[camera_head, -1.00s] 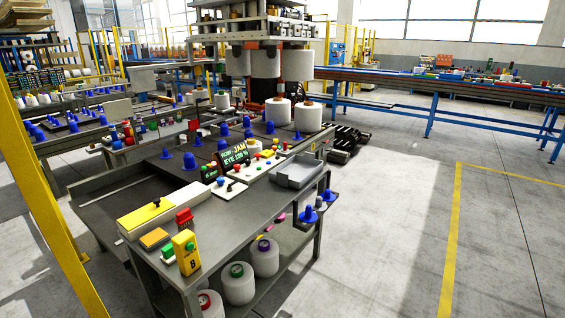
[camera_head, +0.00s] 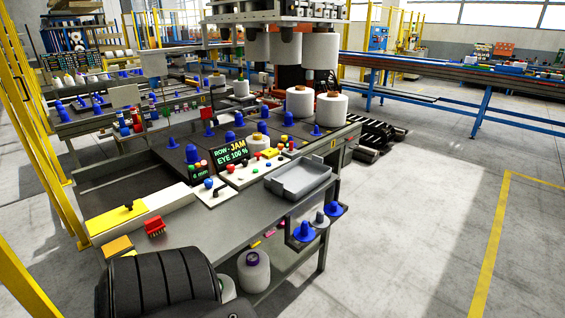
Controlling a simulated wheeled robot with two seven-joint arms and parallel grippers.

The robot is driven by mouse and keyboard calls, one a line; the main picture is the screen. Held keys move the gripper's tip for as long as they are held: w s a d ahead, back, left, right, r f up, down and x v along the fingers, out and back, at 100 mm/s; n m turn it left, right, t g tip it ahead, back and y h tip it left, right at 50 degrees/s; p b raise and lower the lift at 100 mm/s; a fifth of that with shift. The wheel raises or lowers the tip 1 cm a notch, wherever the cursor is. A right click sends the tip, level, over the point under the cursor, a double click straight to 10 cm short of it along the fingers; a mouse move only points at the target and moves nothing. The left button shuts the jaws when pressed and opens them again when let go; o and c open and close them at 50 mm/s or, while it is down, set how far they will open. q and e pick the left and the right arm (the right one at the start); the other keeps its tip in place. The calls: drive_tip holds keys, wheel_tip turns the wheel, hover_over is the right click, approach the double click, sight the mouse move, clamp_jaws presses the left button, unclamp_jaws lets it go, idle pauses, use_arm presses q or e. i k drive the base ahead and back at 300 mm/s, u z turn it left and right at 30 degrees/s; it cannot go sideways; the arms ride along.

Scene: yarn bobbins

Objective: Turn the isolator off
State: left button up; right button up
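I cannot pick out the isolator for certain. A small control panel (camera_head: 215,192) with red and blue knobs stands on the grey bench (camera_head: 200,235). Beside it a black display (camera_head: 232,154) reads "ROW - JAM" and "EYE 100 %". A longer white panel with small coloured buttons (camera_head: 262,165) runs to the right of it. A small yellow label (camera_head: 333,145) shows on the bench's far right end, by a grey box too small to read. Neither gripper's fingers are in view. A black ribbed part, seemingly of my arm, covers the bench's near left corner.
A grey tray (camera_head: 300,180) lies on the bench's right side. Blue cones (camera_head: 336,209) stand on holders off its right edge. A white-and-yellow box (camera_head: 130,212) and a red block (camera_head: 155,228) lie at the left. White bobbins (camera_head: 253,270) sit below. Floor at right is clear.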

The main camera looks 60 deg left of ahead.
sight(231, 168)
drive_tip(key=z, duration=0.05)
drive_tip(key=i, duration=1.15)
drive_tip(key=u, duration=0.9)
drive_tip(key=i, duration=0.85)
drive_tip(key=u, duration=1.2)
drive_tip(key=i, duration=0.2)
drive_tip(key=u, duration=0.15)
